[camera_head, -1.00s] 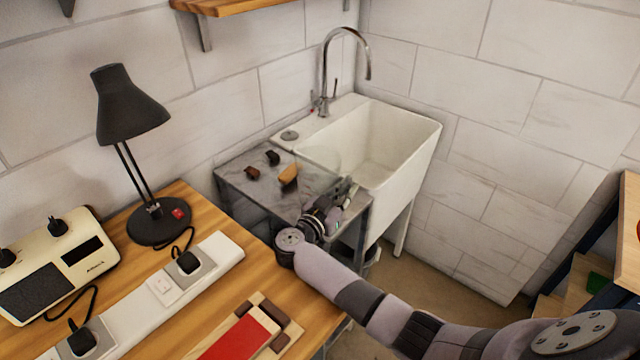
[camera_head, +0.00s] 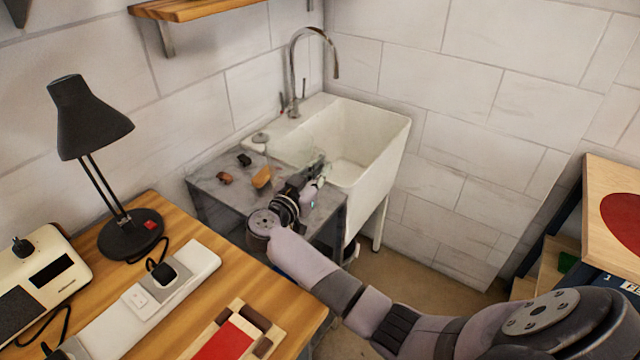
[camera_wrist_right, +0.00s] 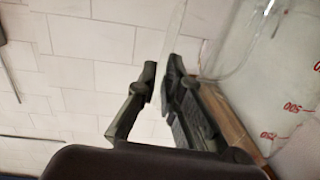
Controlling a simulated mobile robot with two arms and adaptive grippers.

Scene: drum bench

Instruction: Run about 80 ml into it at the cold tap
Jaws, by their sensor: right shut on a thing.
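A clear glass jug with red graduation marks shows at the right of the wrist view (camera_wrist_right: 288,75). In the head view the jug (camera_head: 297,148) is only a faint outline in front of the sink. My right gripper (camera_head: 318,172) is shut on it, apparently at the clear handle, which shows between the fingers (camera_wrist_right: 163,88). The liquid level cannot be made out. The chrome gooseneck tap (camera_head: 293,70) stands at the back left of the white sink (camera_head: 398,150), its spout over the basin. I see no water running. My left gripper is out of view.
A grey stone-topped stand (camera_head: 225,197) beside the sink holds a tan block (camera_head: 262,178) and small dark pieces. A wooden bench (camera_head: 200,330) with a black lamp (camera_head: 90,120) is at left.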

